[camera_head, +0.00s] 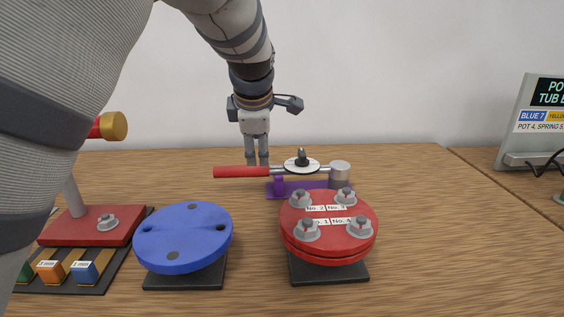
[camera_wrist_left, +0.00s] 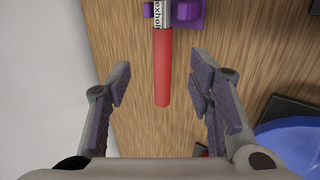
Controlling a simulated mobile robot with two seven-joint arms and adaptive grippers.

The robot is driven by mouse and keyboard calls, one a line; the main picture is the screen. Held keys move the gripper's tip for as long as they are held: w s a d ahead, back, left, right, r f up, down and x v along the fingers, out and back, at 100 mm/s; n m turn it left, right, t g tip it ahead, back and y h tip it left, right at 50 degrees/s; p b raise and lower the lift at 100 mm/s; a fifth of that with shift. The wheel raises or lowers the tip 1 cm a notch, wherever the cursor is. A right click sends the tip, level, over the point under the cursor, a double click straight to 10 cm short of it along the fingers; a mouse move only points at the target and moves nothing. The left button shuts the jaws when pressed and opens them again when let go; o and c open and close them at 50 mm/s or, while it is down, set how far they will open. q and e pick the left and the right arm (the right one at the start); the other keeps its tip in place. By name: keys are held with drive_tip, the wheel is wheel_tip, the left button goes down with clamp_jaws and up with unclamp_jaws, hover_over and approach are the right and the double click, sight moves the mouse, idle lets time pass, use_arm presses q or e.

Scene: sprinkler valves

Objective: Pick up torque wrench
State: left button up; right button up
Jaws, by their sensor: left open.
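The torque wrench (camera_head: 242,171) has a red handle, a round white dial and a grey head at its right end. It rests on a purple holder (camera_head: 277,188) at the back of the table. My left gripper (camera_head: 263,162) comes down from above, behind the handle. In the left wrist view, the open fingers (camera_wrist_left: 160,85) stand on either side of the red handle (camera_wrist_left: 162,70), with the handle's end between them and touching neither. The purple holder also shows there at the top (camera_wrist_left: 187,12). My right gripper is in neither view.
A red flange with several bolts (camera_head: 329,243) stands in front of the wrench. A blue flange (camera_head: 180,240) is left of it. A red base with a post (camera_head: 95,228) and coloured blocks (camera_head: 50,271) stand at the left. A display panel (camera_head: 540,120) is at the right. The wooden table's front right is clear.

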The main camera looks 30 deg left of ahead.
sight(263, 167)
use_arm(q)
drive_tip(key=x, duration=0.3)
drive_tip(key=b+x, duration=0.1)
drive_tip(key=x, duration=0.7)
drive_tip(key=shift+w+d+f, duration=0.1)
drive_tip(key=shift+d+f, duration=0.1)
drive_tip(key=shift+d, duration=0.15)
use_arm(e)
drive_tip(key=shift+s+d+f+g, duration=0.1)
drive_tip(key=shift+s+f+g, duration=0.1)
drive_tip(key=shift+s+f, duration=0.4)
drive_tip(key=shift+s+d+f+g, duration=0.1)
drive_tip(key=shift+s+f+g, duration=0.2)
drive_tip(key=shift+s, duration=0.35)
use_arm(q)
drive_tip(key=shift+r, duration=0.1)
clamp_jaws()
drive_tip(key=shift+w+r, duration=0.1)
drive_tip(key=shift+r, duration=0.05)
